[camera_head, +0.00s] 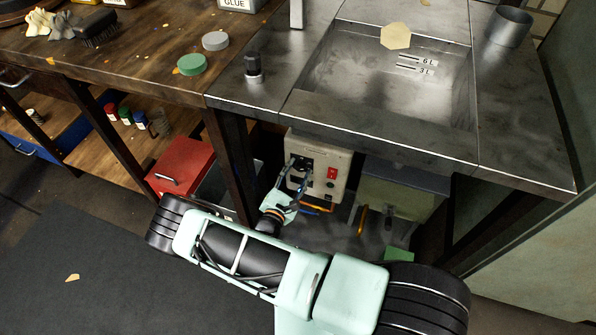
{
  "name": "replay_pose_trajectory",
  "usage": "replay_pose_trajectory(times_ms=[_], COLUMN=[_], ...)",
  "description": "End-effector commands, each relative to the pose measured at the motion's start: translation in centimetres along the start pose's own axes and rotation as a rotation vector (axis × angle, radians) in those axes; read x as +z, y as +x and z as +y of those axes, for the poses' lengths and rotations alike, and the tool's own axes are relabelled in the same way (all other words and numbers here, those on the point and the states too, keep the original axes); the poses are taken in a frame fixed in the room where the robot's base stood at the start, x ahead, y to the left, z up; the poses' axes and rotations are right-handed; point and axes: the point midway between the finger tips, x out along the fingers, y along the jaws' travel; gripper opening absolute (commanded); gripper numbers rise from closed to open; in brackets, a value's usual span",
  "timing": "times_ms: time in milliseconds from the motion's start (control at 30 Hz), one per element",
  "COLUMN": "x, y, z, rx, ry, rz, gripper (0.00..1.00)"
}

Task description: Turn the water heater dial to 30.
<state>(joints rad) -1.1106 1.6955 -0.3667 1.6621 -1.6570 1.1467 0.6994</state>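The water heater (336,166) is a beige box under the metal sink counter. Its front carries a red switch (332,173), with small dark marks or knobs below it. My gripper (298,172) is at the left part of this front face, reaching in from the lower left. A dark patch shows on the panel at the fingertips. The dial and its scale cannot be made out there, and the gripper partly covers that area. I cannot tell whether the fingers touch the dial or are closed on it.
Orange and blue pipes (318,208) run below the heater. A red toolbox (181,166) stands to its left and a greenish box (398,197) to its right. The sink counter (365,140) overhangs the heater, and a table leg (228,165) stands close to my arm.

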Motion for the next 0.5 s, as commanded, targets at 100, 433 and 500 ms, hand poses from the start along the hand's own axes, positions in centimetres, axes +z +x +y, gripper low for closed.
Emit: replay_pose_trajectory(times_ms=[100,433,500], x=[0.0,-0.1,0.0], y=[0.0,-1.6,-2.9], z=[0.0,0.1,0.1], rx=[0.000,0.000,0.002], ry=[0.000,0.000,0.000], rz=[0.000,0.002,0.002], gripper=[0.42,0.42,0.42])
